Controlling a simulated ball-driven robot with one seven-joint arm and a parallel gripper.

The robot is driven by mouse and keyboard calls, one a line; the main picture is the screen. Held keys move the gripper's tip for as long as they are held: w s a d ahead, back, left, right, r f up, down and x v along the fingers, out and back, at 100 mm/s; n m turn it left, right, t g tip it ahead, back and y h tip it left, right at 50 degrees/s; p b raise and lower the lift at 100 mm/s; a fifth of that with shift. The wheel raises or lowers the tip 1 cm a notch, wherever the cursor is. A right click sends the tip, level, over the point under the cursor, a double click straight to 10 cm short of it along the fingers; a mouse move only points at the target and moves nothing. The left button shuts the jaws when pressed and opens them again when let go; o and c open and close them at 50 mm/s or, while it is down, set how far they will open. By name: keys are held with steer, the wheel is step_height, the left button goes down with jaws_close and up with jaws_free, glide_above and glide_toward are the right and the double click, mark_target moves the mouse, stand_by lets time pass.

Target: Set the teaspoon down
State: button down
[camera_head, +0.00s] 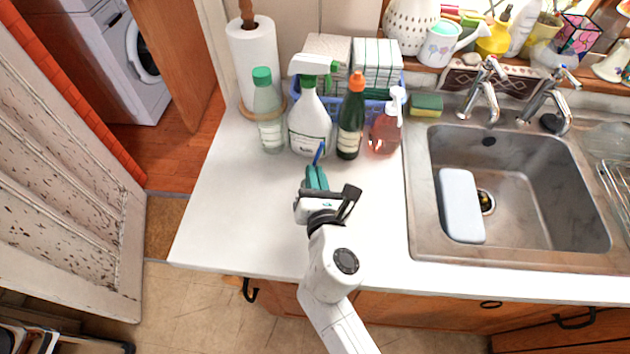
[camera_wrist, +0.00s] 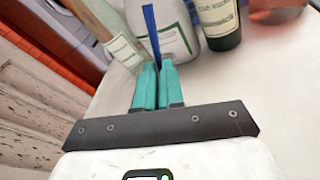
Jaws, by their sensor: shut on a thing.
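My gripper (camera_head: 317,178) has teal fingers and is over the white counter (camera_head: 235,210), in front of the bottles. In the wrist view the fingers (camera_wrist: 156,85) are closed on a slim blue thing (camera_wrist: 150,28), which I take to be the teaspoon. It points up and away from the fingertips, and its blue end (camera_head: 319,152) shows in the head view just beyond them. No spoon bowl can be made out. I cannot tell whether it touches the counter.
A white spray bottle (camera_head: 310,128) stands just beyond the gripper, between a green-capped bottle (camera_head: 267,115) and a dark bottle (camera_head: 351,120). A pink soap dispenser (camera_head: 385,130) is farther right. The sink (camera_head: 560,190) lies right. The counter's front left is clear.

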steer(key=shift+f, duration=0.5)
steer(key=shift+f, duration=0.2)
steer(key=c, duration=1.2)
jaws_free()
steer(key=shift+c, duration=0.2)
steer(key=shift+r, duration=0.1)
